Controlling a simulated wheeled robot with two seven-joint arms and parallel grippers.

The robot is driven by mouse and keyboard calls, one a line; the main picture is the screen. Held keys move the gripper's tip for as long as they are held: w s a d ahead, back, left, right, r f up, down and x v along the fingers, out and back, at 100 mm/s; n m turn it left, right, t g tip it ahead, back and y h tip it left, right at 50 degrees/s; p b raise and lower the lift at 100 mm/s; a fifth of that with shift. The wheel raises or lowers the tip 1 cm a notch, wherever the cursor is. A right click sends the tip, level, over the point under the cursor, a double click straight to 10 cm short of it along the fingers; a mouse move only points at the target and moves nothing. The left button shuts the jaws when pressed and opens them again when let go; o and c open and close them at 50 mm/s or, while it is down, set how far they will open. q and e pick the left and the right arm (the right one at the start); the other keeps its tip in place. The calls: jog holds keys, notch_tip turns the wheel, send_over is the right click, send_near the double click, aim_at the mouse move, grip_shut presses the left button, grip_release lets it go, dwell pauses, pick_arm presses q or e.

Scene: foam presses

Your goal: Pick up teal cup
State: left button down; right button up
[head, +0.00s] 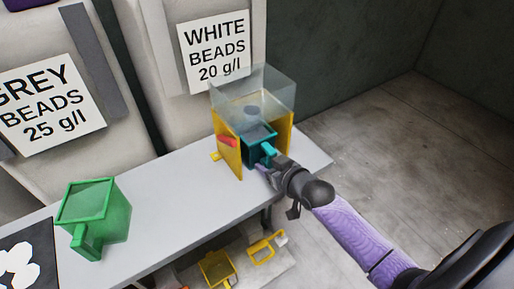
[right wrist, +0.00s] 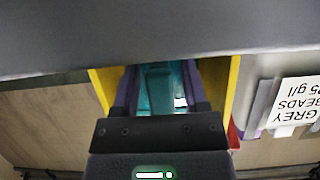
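The teal cup (head: 258,150) stands inside the yellow-sided press with a clear upper box. Its handle (head: 268,149) points out toward my right arm. My right gripper (head: 265,170) is at the handle, at the press's open front. In the right wrist view, its two purple fingers (right wrist: 160,90) stand on either side of the teal handle (right wrist: 157,88). A gap shows between the handle and the right-hand finger, so the gripper looks open around it. The cup's lower part is partly hidden by the gripper. My left gripper is not in view.
The press (head: 228,145) has a red part at its left side. A green cup (head: 97,212) stands on the white bench (head: 165,200) at left. Yellow items (head: 217,268) lie on a lower shelf. Sacks labelled white and grey beads stand behind. The bench between green cup and press is clear.

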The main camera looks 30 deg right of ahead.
grip_shut()
